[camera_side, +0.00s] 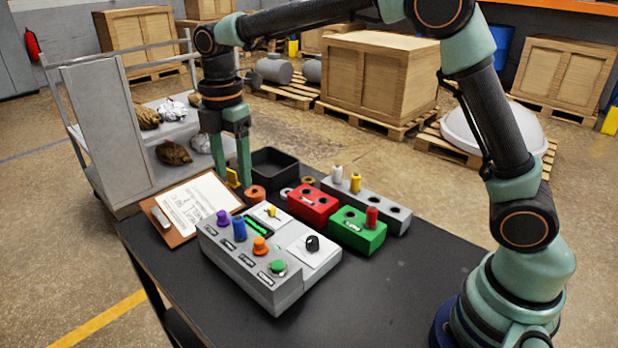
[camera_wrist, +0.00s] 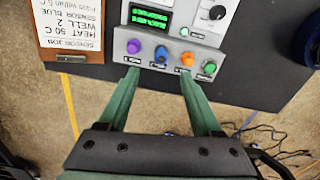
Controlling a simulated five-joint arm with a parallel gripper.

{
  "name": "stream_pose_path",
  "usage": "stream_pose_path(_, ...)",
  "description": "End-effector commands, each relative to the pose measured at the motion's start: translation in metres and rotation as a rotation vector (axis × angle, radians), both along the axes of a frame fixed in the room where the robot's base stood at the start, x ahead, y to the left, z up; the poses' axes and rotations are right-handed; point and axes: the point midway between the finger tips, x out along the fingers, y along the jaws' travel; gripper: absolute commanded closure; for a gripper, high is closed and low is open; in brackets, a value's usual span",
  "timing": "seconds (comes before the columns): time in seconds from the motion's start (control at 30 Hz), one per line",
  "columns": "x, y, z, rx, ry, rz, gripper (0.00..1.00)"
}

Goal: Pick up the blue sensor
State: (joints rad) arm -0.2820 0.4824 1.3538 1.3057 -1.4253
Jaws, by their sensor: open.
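The blue sensor (camera_side: 239,229) stands upright in the grey control box (camera_side: 243,268), between a purple sensor (camera_side: 222,217) and an orange one (camera_side: 260,245). In the wrist view the blue sensor (camera_wrist: 161,54) lies just beyond the fingertips, near the middle of the gap between them. My gripper (camera_side: 234,184) is open and points down behind the clipboard and box in the side view. It is apart from the blue sensor. In the wrist view my gripper (camera_wrist: 159,73) shows two green fingers spread wide, with nothing between them.
A clipboard (camera_side: 185,216) reading sensor blue, well 2 lies left of the box. A red block (camera_side: 314,204), a green block (camera_side: 350,234) and a grey rack (camera_side: 390,217) with coloured pegs stand to the right. A black tray (camera_side: 276,160) sits behind. The table's front right is clear.

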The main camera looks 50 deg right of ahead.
Motion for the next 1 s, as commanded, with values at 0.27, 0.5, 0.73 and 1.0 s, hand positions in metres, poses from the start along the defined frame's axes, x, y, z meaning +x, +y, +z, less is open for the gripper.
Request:
stream_pose_path(0.27,-0.001,0.0,-0.046,-0.002,0.004,-0.003,0.34)
stream_pose_path(0.5,-0.002,0.001,-0.062,0.0,0.002,-0.003,0.34)
stream_pose_path(0.73,-0.006,0.008,-0.094,-0.002,0.004,-0.004,0.34)
stream_pose_path(1.0,-0.005,0.008,-0.11,0.0,0.0,-0.005,0.34)
